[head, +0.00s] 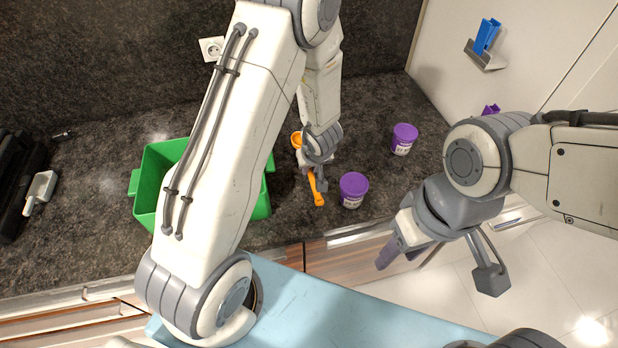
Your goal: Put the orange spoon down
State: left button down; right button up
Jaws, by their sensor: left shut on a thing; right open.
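An orange spoon (316,188) is in the head view near the middle of the dark counter. My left gripper (319,182) is shut on it, with the gripper low over the counter. Part of the spoon is hidden behind the gripper, and I cannot tell whether it touches the counter. My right gripper (388,256) is open and empty, in front of the counter's edge at the right.
A purple tub (353,186) stands close to the right of the spoon, and another purple tub (403,138) is further back. An orange round thing (297,140) is behind the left gripper. A green bin (143,184) is left, partly hidden by my arm. A blue item (487,36) hangs at the right wall.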

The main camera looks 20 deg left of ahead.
aim_at(309, 184)
pick_arm(q)
jog(key=shift+w+a+f, duration=0.2)
jog(key=shift+w+a, duration=0.05)
jog(key=shift+a, duration=0.05)
jog(key=shift+f, duration=0.4)
jog(key=shift+f+b, duration=1.1)
jog(key=shift+f, duration=0.5)
jog(key=shift+f, duration=0.1)
jog(key=shift+f, duration=0.15)
jog(key=c, duration=0.8)
grip_release()
jog(key=shift+r, duration=0.2)
